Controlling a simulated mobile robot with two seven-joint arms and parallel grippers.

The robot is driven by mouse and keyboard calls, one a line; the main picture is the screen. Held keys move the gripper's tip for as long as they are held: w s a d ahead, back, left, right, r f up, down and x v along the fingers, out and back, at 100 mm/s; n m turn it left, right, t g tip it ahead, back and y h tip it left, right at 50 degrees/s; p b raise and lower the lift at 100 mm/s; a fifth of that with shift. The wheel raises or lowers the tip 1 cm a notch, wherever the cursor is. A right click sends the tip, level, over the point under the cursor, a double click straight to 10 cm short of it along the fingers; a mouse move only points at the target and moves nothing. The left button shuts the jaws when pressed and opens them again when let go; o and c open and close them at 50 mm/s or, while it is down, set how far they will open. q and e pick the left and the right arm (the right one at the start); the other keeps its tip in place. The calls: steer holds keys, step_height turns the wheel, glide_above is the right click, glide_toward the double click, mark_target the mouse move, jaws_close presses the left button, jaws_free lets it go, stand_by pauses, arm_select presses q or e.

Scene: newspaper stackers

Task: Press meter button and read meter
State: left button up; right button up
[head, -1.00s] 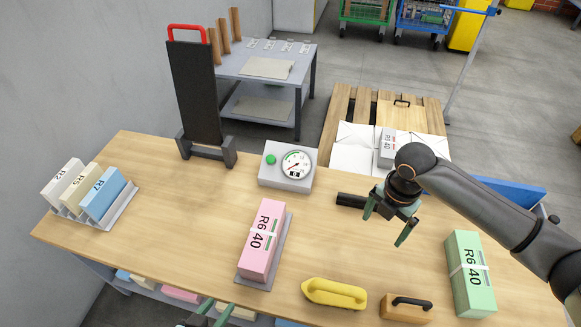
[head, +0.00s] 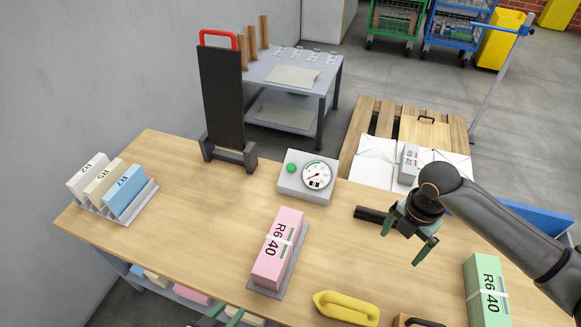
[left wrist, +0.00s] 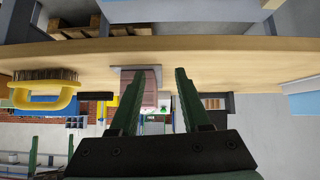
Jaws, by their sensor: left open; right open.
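The meter (head: 297,192) is a grey box standing on the wooden table, near its back edge. The reading is too small to make out. My left gripper (head: 222,316) shows only its fingertips at the bottom edge of the head view, well in front of the meter. In the left wrist view its fingers (left wrist: 160,72) are apart and empty. My right gripper (head: 408,238) is open and empty, to the right of the meter.
A pink bundle (head: 275,248) lies on a tray in front of the meter. A black upright stand (head: 222,100) is behind left, a rack of blocks (head: 125,190) far left. A yellow-handled brush (head: 345,307) and green bundle (head: 485,290) are front right. Table left of the pink bundle is clear.

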arm_select(q)
jaws_close()
stand_by(1.5)
